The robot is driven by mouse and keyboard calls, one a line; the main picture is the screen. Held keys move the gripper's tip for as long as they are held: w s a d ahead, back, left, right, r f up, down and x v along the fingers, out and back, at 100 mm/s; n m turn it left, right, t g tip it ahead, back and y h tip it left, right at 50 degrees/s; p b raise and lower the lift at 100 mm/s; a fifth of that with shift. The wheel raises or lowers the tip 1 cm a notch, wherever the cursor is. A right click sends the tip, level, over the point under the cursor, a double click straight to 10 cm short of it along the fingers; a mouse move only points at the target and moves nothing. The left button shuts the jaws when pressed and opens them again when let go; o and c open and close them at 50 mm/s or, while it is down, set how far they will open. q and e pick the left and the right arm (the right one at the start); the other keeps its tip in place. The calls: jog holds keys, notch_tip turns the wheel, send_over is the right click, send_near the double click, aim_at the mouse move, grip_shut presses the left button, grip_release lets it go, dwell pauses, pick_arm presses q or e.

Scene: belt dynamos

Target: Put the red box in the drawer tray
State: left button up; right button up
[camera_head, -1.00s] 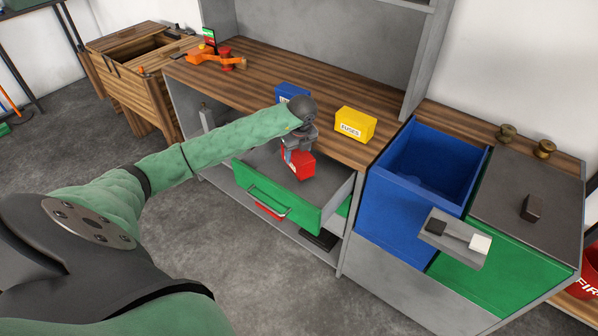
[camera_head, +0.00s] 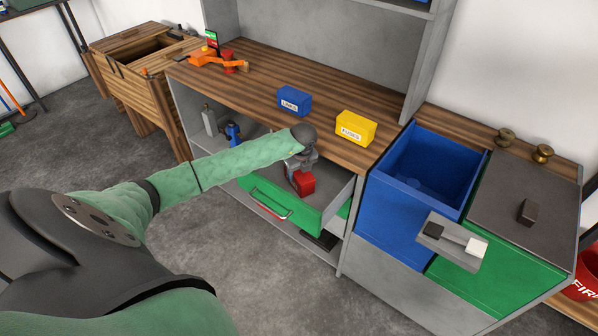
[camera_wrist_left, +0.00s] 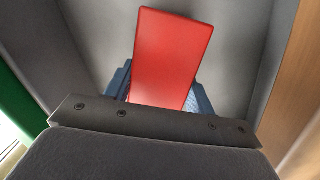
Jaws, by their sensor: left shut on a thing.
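The red box (camera_head: 303,183) is in my left gripper (camera_head: 301,172), low over or inside the open drawer tray. The tray has a green front (camera_head: 275,206) with a handle and a grey inside (camera_head: 330,190). In the left wrist view, the red box (camera_wrist_left: 172,58) stands between the two blue fingers (camera_wrist_left: 160,92), with the grey tray floor and walls around it. I cannot tell whether the box touches the tray floor. My right gripper is not in view.
A blue box (camera_head: 294,100) and a yellow box (camera_head: 355,128) labelled fuses stand on the wooden worktop (camera_head: 300,75) above the drawer. A blue bin (camera_head: 425,165) is to the right. The worktop edge is close above the tray.

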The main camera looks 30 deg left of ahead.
aim_at(301, 173)
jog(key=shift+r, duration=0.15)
pick_arm(q)
jog(key=o, duration=1)
jog(key=shift+f, duration=0.1)
jog(key=o, duration=0.4)
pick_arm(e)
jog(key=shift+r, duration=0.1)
pick_arm(q)
jog(key=shift+r, duration=0.2)
jog(key=shift+r, duration=0.2)
jog(key=r+b, duration=0.1)
jog(key=r, duration=0.2)
jog(key=d+r+b, duration=0.1)
jog(key=r, duration=0.2)
jog(key=r+b, duration=0.1)
jog(key=r, duration=0.3)
jog(key=shift+s+d, duration=0.2)
jog(key=shift+s, duration=0.1)
jog(key=shift+s+r, duration=0.1)
jog(key=shift+r, duration=0.6)
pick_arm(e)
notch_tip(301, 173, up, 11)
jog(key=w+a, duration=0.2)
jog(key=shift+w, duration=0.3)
